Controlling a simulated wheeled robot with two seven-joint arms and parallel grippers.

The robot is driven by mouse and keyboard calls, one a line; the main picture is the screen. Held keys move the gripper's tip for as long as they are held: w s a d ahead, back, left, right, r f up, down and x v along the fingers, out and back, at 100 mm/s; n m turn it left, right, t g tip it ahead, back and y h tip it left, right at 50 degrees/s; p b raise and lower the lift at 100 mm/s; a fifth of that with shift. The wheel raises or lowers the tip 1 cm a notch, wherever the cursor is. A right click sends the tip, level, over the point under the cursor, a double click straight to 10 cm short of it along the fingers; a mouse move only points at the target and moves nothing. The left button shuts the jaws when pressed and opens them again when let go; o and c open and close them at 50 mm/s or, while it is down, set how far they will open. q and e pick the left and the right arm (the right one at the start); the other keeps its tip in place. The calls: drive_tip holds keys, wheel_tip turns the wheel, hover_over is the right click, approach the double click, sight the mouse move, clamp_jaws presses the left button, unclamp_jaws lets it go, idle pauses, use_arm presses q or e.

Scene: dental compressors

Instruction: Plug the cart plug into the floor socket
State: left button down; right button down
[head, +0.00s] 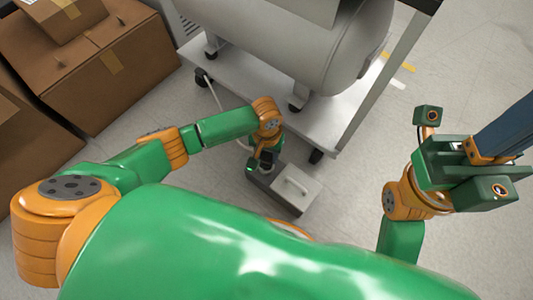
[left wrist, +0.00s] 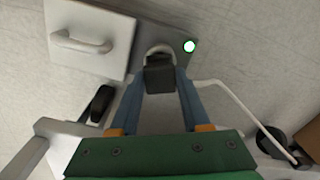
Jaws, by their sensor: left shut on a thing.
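The black cart plug (left wrist: 160,76) is between the blue fingers of my left gripper (left wrist: 160,95), which is shut on it. The plug's front end meets the round socket opening (left wrist: 160,49) on the grey plate of the floor socket (left wrist: 110,52); I cannot tell how deep it sits. A small light (left wrist: 190,46) beside the opening glows white-green. In the head view my left gripper (head: 266,160) is low over the floor socket (head: 297,188) and hides the plug. My right gripper (head: 508,128) is raised at the right, away from the socket; its fingertips' gap is unclear.
The white cart (head: 340,108) with a large grey tank (head: 300,40) stands just beyond the socket on black casters. A pale cable (left wrist: 235,100) runs near the cart. Cardboard boxes (head: 100,75) are stacked at the left. The floor right of the socket is clear.

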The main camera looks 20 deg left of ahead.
use_arm(q)
drive_tip(key=shift+p, duration=0.45)
drive_tip(key=shift+f+b, duration=0.45)
drive_tip(key=shift+f, duration=0.2)
drive_tip(key=c, duration=0.7)
unclamp_jaws()
drive_tip(key=shift+o, duration=0.2)
